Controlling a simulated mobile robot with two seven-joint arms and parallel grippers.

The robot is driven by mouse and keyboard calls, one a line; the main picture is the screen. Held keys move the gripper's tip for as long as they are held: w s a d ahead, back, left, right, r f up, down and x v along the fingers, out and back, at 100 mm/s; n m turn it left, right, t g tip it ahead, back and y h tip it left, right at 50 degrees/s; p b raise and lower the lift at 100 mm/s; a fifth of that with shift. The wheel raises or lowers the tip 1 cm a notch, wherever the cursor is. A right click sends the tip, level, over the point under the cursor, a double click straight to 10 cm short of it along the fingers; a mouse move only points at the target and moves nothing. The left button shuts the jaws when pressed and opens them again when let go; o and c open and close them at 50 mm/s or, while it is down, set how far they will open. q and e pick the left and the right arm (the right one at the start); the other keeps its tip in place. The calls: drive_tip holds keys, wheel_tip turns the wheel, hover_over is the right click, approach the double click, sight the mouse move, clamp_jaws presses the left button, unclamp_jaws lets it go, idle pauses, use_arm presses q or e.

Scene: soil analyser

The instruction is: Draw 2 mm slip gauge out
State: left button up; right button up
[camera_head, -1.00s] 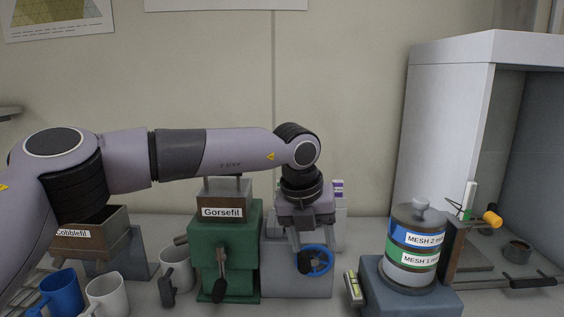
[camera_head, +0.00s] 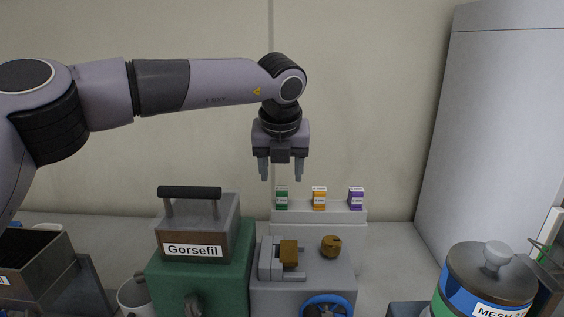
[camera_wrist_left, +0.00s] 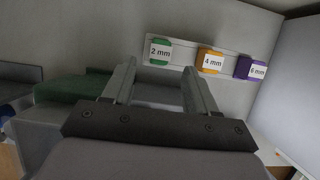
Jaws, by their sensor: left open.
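The 2 mm slip gauge (camera_head: 282,198) has a green body with a white label and stands in the left place of a pale grey rack (camera_head: 318,214). My right gripper is not in view.
An orange 4 mm gauge (camera_head: 319,198) and a purple 6 mm gauge (camera_head: 356,198) stand right of the green one. In front is a grey machine (camera_head: 303,283) with brass parts and a blue handwheel (camera_head: 327,306). The green Gorsefil unit (camera_head: 200,270) is left, the mesh canister (camera_head: 490,275) right.

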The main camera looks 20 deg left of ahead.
sight(282, 190)
use_arm(q)
drive_tip(key=p+x, duration=0.1)
drive_tip(key=x, duration=0.5)
drive_tip(key=shift+f, duration=0.25)
drive_tip(key=shift+c, duration=0.3)
clamp_jaws()
drive_tip(key=c, duration=0.6)
unclamp_jaws()
clamp_jaws()
drive_tip(key=shift+w+r+p, duration=0.1)
drive_tip(key=shift+r+p, duration=0.2)
drive_tip(key=shift+r, duration=0.35)
drive_tip(key=shift+r, duration=0.2)
